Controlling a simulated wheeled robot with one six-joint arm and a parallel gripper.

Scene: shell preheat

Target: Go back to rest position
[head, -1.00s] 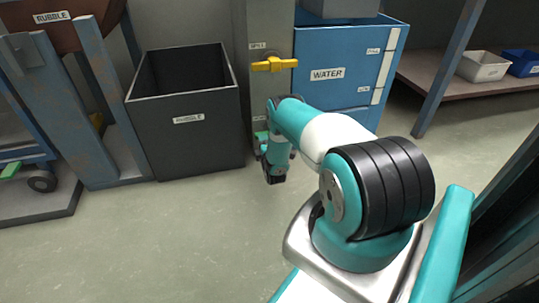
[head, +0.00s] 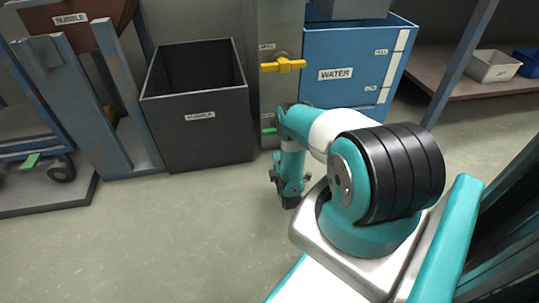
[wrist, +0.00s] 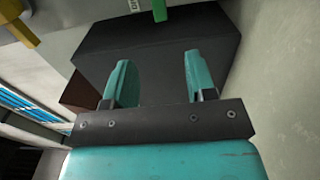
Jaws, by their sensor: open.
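My arm reaches forward and bends down in the head view. My gripper (head: 289,198) hangs low over the grey floor, in front of the grey post with the yellow valve handle (head: 283,66). In the wrist view my gripper (wrist: 160,80) shows two teal fingers spread apart with nothing between them. The dark rubble bin (wrist: 150,45) lies beyond the fingers there.
The open rubble bin (head: 197,130) stands left of the post. A blue water tank (head: 345,90) stands right of it. A green handle (head: 269,131) is low on the post. A blue cart (head: 35,150) is at left. The floor (head: 150,240) in front is clear.

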